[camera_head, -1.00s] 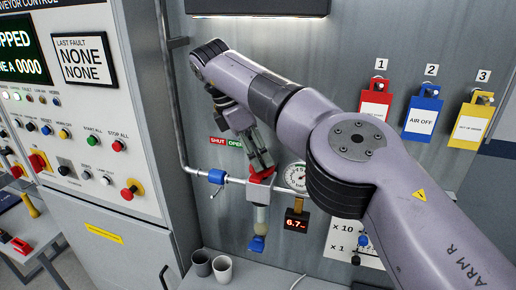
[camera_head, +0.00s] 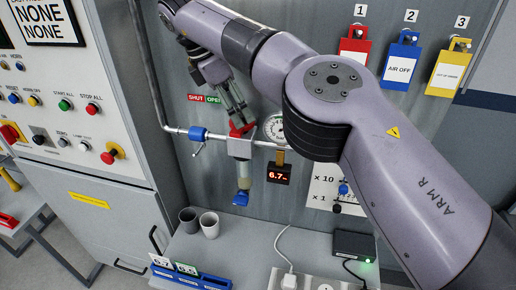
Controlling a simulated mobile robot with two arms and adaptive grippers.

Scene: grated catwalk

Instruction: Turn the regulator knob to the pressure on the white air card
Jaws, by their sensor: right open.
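The red regulator knob (camera_head: 241,130) sits on top of the regulator on the wall pipe, with a clear bowl (camera_head: 243,172) below. My right gripper (camera_head: 236,117) is open, fingers pointing down just above the knob; I cannot tell whether they touch it. The round gauge (camera_head: 271,128) is partly hidden by my right arm. The digital readout (camera_head: 279,174) shows 6.7 in red. A white card (camera_head: 160,262) stands at the bottom beside a green-edged card (camera_head: 186,268); the white card's small number is not surely legible. My left gripper is not in view.
A blue valve (camera_head: 197,133) is on the pipe left of the regulator. Two cups (camera_head: 209,224) stand on the bench below. A blue holder (camera_head: 190,281), a white plug (camera_head: 290,281) and a black box (camera_head: 354,245) are nearer. Colored tags (camera_head: 400,66) hang at upper right.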

